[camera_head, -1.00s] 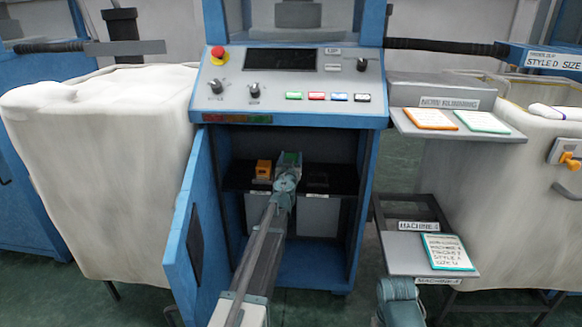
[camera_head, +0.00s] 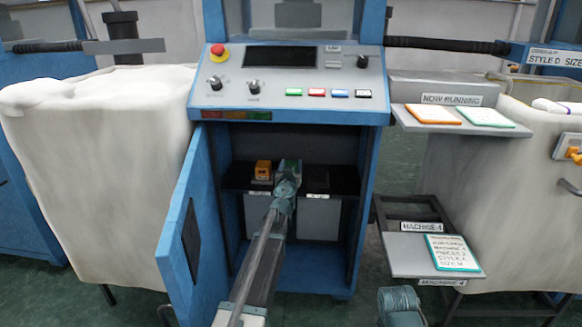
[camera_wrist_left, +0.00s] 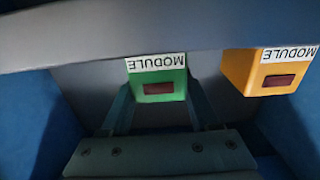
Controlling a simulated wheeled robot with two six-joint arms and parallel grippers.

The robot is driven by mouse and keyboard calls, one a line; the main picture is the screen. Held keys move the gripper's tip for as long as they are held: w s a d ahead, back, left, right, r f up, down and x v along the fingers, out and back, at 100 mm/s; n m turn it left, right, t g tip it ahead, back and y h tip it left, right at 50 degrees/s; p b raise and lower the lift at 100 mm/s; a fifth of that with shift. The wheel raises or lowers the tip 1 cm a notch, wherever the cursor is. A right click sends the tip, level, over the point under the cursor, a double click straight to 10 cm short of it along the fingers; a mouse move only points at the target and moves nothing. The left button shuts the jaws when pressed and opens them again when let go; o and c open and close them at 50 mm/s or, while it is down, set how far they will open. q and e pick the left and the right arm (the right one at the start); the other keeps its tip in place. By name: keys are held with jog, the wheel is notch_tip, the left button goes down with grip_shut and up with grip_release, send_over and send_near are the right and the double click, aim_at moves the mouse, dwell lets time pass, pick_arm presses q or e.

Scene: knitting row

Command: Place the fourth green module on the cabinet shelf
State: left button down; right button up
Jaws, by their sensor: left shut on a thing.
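The green module (camera_wrist_left: 158,85) is between the two fingers of my left gripper (camera_wrist_left: 158,100), which is shut on it. In the head view my left gripper (camera_head: 288,180) reaches into the open cabinet at shelf height and hides most of the green module (camera_head: 291,163). The dark cabinet shelf (camera_head: 236,178) runs across the inside. I cannot tell whether the module touches it. An orange module (camera_head: 263,169) stands on the shelf just left of the gripper. In the wrist view the orange module (camera_wrist_left: 275,72) is to the right, apart from the green one.
The blue cabinet door (camera_head: 188,235) stands open at the left, beside my left arm. The control panel (camera_head: 290,90) is above the opening. The shelf right of the gripper (camera_head: 335,183) looks clear. A side tray (camera_head: 408,255) with a card is at the right.

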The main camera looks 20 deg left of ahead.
pick_arm(q)
jog(key=shift+c, duration=0.6)
grip_release()
jog(key=shift+f, duration=0.1)
jog(key=shift+r, duration=0.25)
jog(key=v, duration=1.2)
jog(key=shift+d, duration=0.1)
